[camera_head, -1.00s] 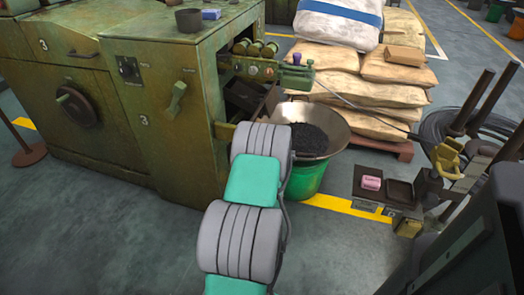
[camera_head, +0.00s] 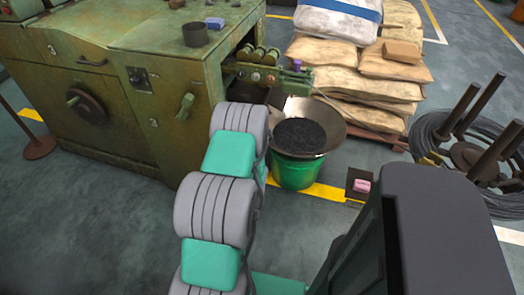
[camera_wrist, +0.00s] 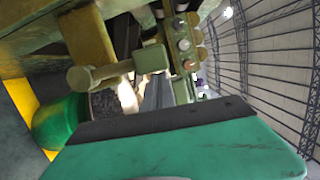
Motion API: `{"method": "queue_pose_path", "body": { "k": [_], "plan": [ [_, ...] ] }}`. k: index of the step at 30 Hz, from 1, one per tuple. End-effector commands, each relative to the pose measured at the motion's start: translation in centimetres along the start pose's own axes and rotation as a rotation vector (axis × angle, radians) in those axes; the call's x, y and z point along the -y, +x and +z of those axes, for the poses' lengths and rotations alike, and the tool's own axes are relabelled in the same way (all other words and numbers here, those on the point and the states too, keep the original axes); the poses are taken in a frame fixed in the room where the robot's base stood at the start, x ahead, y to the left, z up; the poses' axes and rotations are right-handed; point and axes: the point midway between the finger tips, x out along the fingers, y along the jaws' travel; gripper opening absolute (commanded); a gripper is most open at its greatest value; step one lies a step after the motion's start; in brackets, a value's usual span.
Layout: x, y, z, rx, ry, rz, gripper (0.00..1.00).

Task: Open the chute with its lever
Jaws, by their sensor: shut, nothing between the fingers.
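In the wrist view, a lever with a round knob (camera_wrist: 80,78) juts sideways from a pale green block (camera_wrist: 151,59) on the machine. It stands just beyond my gripper (camera_wrist: 157,94), whose grey fingers are shut and empty, partly hidden by its teal body. I cannot tell whether they touch the lever. A green handle (camera_head: 184,107) shows on the front of the green machine (camera_head: 150,70). A dark opening under the rollers holds the chute area, mostly hidden by my arm.
A wide pan of dark pieces (camera_head: 300,135) sits on a green bucket (camera_head: 293,173) right of my arm. Stacked sacks (camera_head: 360,75) stand behind it. A wire coil with posts (camera_head: 475,150) is at the right. The floor at front left is clear.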

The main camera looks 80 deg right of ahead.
Motion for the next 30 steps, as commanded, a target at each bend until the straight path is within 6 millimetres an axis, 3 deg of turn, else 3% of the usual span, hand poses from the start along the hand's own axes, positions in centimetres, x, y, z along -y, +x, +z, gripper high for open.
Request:
{"method": "queue_pose_path", "body": {
  "k": [24, 30],
  "plan": [
    [0.26, 0.08, 0.59, 0.011, 0.008, 0.000, 0.00],
    [-0.33, -0.05, -0.36, 0.008, 0.007, -0.004, 0.00]
  ]
}}
